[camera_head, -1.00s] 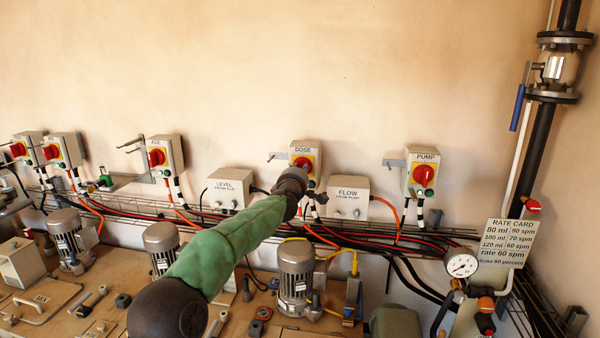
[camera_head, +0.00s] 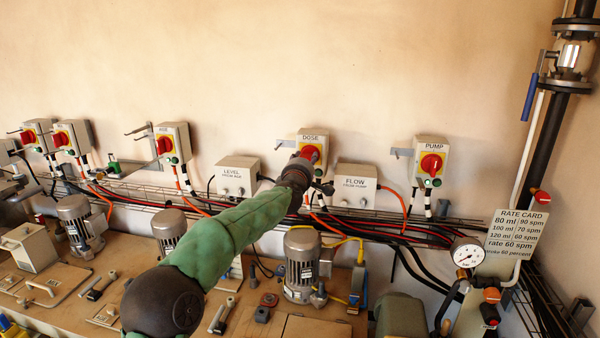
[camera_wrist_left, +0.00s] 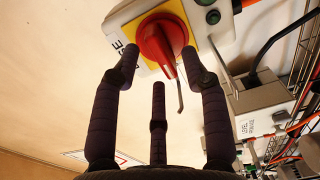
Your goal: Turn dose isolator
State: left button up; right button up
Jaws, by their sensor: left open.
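The dose isolator (camera_head: 314,137) is a pale wall box with a yellow plate and a red rotary knob (camera_head: 310,153). In the head view my left gripper (camera_head: 299,172) is in front of it and covers its lower left part. In the left wrist view the red knob (camera_wrist_left: 163,40) and its raised grip bar are close ahead. The dark fingers of my left gripper (camera_wrist_left: 158,66) are spread open, with the knob between and just beyond their tips. I cannot tell whether they touch it. A green button (camera_wrist_left: 213,17) sits beside the knob. My right gripper is not in view.
Similar red-knobbed isolators flank it, including the pump isolator (camera_head: 431,162) at right. Level (camera_head: 237,177) and flow (camera_head: 355,186) boxes sit lower on the wall. A cable tray (camera_head: 400,224) runs below, above a bench (camera_head: 130,285) with motors. The wall above is clear.

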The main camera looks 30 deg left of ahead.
pick_arm(q)
jog(key=v, duration=1)
dwell(0.4)
